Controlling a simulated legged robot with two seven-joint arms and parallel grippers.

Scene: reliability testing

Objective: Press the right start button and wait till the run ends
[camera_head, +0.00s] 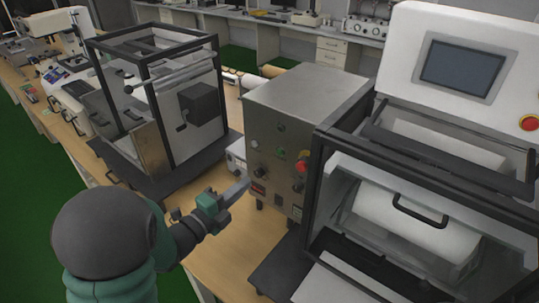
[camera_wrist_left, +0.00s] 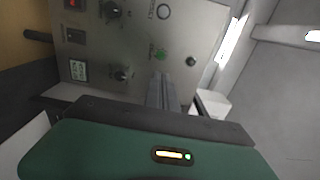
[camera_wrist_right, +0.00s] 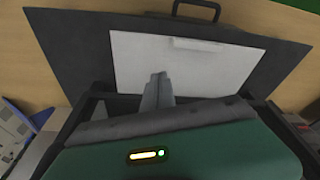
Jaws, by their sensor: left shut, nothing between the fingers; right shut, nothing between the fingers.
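A metal control box (camera_head: 300,88) stands in the middle of the bench in the head view. Its front panel carries a small green button (camera_head: 281,152), a red button (camera_head: 302,166) and black knobs. My left gripper (camera_head: 245,184) is shut and empty, in front of the lower left of this panel. In the left wrist view its fingertips (camera_wrist_left: 160,77) point at the panel, and the green button (camera_wrist_left: 160,54) appears just beyond them. I cannot tell the gap. My right gripper (camera_wrist_right: 158,76) is shut and empty, with a pale flat plate (camera_wrist_right: 185,60) beyond it.
A black-framed enclosure (camera_head: 160,100) stands left of the box. A large white machine (camera_head: 400,215) with a screen (camera_head: 461,67) and a red button (camera_head: 529,123) stands right.

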